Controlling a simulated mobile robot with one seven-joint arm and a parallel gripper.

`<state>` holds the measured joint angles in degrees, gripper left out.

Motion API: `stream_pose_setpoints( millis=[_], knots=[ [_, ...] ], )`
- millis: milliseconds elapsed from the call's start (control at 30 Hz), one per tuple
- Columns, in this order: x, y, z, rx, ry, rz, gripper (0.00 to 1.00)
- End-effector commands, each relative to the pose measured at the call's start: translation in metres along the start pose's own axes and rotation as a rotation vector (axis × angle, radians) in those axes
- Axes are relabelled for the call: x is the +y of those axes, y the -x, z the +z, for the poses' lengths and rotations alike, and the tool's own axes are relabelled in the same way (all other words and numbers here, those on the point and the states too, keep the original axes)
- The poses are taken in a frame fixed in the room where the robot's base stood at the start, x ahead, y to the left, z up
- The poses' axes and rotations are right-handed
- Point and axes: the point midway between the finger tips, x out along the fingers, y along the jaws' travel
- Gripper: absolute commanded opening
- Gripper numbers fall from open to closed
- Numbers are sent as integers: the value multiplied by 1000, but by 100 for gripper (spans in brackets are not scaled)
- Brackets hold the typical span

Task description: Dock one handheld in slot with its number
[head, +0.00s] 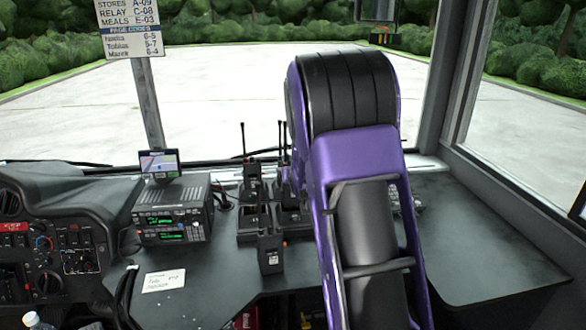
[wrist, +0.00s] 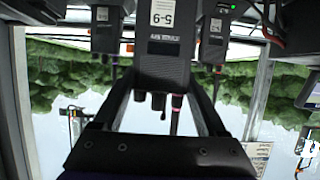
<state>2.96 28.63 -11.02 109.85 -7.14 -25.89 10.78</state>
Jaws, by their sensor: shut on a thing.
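My gripper (wrist: 163,78) is shut on a black handheld (wrist: 165,62). The wrist view is upside down; the handheld's white label reads 6-5 when turned upright. Its knobs and antenna point down in that picture. Two other handhelds stand beyond it in the wrist view, one at the left (wrist: 104,38) and one at the right (wrist: 214,45) with a green light. In the head view, the black dock (head: 251,236) has open slots in front and a handheld (head: 252,184) at its rear left. My arm hides the gripper and most of the held handheld there.
A black unit with an orange mark (head: 270,252) stands at the dock's front. A radio set (head: 173,212) with a small screen (head: 160,163) is to the left. A note (head: 163,280) lies on the counter. A code sheet (head: 131,28) hangs on the window post.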

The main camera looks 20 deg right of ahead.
Motion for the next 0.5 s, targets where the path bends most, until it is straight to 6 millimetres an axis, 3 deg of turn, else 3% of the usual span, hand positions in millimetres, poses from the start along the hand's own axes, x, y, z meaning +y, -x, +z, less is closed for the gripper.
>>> stream_pose_setpoints(
  millis=[500],
  knots=[
    [0, -9, 21, 3, -1, 1, 0]
  ],
)
